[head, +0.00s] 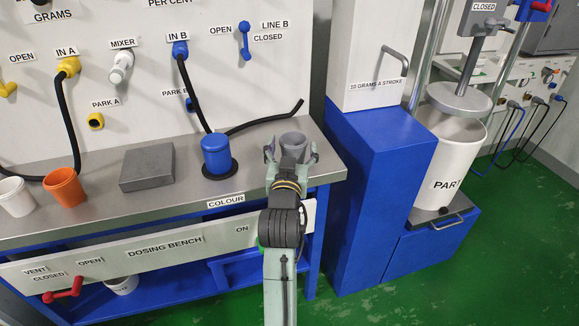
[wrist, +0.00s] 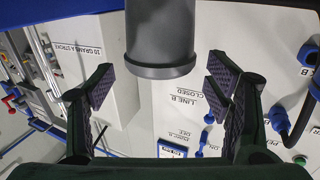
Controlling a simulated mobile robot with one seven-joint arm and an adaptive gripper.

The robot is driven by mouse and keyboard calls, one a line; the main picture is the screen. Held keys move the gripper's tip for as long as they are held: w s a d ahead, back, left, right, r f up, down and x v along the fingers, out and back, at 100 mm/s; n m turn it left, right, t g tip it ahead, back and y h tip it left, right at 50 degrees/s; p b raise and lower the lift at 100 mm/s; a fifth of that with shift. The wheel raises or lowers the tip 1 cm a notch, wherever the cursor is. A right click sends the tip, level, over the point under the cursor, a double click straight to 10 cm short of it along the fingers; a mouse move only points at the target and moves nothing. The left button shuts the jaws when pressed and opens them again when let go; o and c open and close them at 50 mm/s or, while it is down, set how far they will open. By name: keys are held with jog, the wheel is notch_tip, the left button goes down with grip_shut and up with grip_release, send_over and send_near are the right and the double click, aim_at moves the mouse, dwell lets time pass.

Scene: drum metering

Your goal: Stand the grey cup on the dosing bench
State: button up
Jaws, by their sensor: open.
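The grey cup (head: 293,141) stands upright at the right end of the dosing bench (head: 105,193). In the wrist view, which is upside down, the cup (wrist: 160,35) hangs from the top edge with its rim downward in the picture. My gripper (head: 292,153) is open at the cup, with one finger to each side of it in the head view. The wrist view shows gaps between the cup and both fingers of my gripper (wrist: 162,85). The fingers hide the cup's lower part in the head view, so its base cannot be seen.
A blue cup (head: 216,154) stands on a dark round pad left of the grey cup, with black hoses close by. A grey block (head: 147,167), an orange cup (head: 65,187) and a white cup (head: 15,197) stand farther left. A blue cabinet (head: 376,190) is close on the right.

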jog(key=s+p, duration=0.7)
jog(key=s, duration=0.2)
jog(key=shift+s+a, duration=0.3)
jog(key=shift+a, duration=0.05)
